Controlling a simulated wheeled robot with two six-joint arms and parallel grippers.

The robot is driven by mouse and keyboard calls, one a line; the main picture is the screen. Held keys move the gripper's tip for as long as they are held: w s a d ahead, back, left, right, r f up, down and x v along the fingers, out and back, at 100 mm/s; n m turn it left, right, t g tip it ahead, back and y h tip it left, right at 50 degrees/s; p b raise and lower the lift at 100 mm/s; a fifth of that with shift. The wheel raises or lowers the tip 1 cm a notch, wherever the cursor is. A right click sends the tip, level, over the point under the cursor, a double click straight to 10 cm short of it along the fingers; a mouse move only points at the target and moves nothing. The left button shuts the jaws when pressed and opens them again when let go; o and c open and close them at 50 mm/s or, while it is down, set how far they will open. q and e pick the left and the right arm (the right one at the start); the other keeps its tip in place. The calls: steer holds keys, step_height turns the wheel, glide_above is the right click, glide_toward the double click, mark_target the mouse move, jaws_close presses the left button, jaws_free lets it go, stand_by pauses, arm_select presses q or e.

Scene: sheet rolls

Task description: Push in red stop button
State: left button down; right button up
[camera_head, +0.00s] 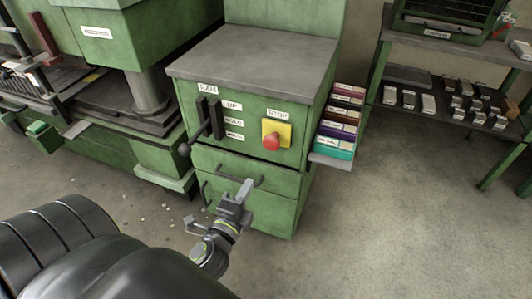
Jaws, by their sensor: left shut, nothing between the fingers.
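The red stop button (271,142) is a round red knob on a yellow plate (283,128), under a STOP label on the front of a green cabinet (190,103). My left gripper (245,187) is shut and empty. In the picture it is below and a little left of the button, in front of the cabinet's drawers. It appears apart from the button. My right gripper does not show.
A black lever (185,148) with a ball end sticks out left of the button. Drawer handles (240,175) are close to my gripper. A side rack of colored boxes (338,125) hangs at the cabinet's right. Open floor (390,230) lies to the right.

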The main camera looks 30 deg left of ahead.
mark_target(269, 146)
arm_select(q)
steer(key=x, duration=1.2)
steer(key=shift+w+a+p, duration=0.1)
steer(key=shift+w+p, duration=0.05)
steer(key=shift+p, duration=0.2)
steer(key=shift+w+a, duration=0.15)
steer(key=shift+w, duration=0.4)
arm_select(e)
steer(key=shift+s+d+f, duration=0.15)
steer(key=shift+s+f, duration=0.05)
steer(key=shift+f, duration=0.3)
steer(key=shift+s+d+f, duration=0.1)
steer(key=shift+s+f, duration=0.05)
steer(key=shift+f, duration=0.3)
